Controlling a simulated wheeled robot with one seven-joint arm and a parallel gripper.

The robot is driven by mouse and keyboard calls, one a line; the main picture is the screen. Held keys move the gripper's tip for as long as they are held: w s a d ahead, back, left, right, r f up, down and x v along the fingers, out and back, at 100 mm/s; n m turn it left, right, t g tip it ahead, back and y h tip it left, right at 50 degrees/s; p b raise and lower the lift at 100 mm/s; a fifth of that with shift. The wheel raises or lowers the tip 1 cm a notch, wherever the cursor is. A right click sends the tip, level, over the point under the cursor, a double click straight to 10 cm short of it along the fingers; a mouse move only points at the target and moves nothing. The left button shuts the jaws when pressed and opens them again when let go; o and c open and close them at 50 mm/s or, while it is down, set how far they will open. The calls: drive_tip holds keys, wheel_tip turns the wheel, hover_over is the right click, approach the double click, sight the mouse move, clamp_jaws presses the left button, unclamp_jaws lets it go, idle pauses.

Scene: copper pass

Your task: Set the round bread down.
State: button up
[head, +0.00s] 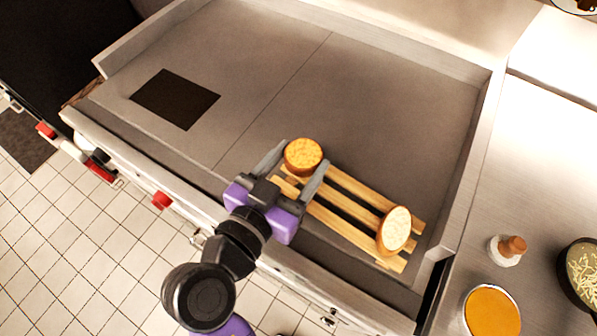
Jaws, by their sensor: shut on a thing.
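My gripper (304,163) is shut on the round bread (303,154), a small round with a brown side and a mottled golden top. The bread sits between the two grey fingers, at the upper left end of the wooden slatted rack (349,207). I cannot tell whether the bread touches the rack or hangs just above it. A second piece of bread (397,228), with a pale face and brown crust, rests at the rack's right end.
The rack lies on a grey griddle (390,110) with raised edges. A dark square (175,98) lies on its left part. A counter at right holds a shaker (508,249), an orange-filled bowl (491,311) and a pan (583,272). The griddle's middle is clear.

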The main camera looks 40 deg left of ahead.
drive_tip(key=shift+f, duration=2.25)
drive_tip(key=shift+f, duration=0.1)
drive_tip(key=o, duration=1.3)
drive_tip(key=shift+r, duration=0.2)
drive_tip(key=b+v, duration=0.2)
drive_tip(key=v, duration=0.9)
drive_tip(key=shift+s+d, duration=0.1)
drive_tip(key=shift+s, duration=0.4)
